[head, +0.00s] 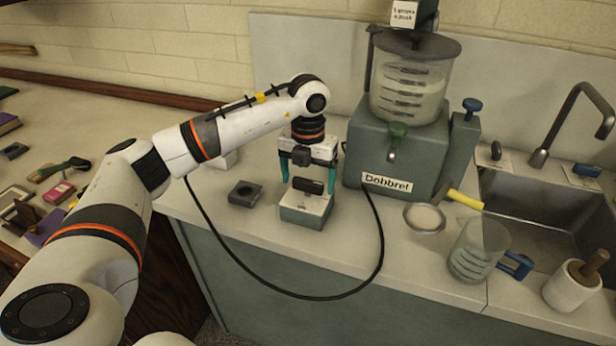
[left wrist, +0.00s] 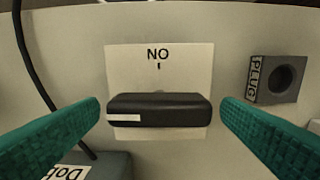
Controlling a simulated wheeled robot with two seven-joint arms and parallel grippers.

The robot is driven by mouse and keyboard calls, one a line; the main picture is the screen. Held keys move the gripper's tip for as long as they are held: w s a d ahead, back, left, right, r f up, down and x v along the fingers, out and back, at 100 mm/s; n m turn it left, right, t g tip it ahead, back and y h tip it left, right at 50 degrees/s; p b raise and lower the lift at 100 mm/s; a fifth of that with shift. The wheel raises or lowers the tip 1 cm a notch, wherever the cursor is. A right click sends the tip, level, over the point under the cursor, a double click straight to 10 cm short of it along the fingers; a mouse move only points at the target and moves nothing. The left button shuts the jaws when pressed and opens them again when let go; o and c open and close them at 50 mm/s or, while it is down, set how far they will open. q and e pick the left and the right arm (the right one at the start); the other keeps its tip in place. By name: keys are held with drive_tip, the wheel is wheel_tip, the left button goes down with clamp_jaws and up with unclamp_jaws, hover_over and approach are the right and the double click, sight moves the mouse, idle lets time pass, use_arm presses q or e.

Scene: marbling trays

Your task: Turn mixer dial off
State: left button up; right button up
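The mixer dial is a black bar knob (head: 307,186) on a white plate on top of a small grey-green box (head: 303,216). In the left wrist view the knob (left wrist: 160,110) lies crosswise, with a white mark at its left end. Letters reading "NO" and a short tick stand above it on the plate (left wrist: 195,62). My left gripper (head: 308,184) points down over the box with teal fingers either side of the knob. It is open; in the left wrist view (left wrist: 160,104) gaps show between fingers and knob. My right gripper is out of view.
The mixer (head: 398,155), labelled "Dobbrel", stands just right of the box, its black cable looping over the counter front. A dark plug block (head: 245,193) sits left. A strainer (head: 424,218), beaker (head: 478,250), mortar (head: 573,287) and sink are at right.

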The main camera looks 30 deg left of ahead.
sight(308, 181)
use_arm(q)
wheel_tip(308, 181, up, 12)
idle(0.6)
idle(0.5)
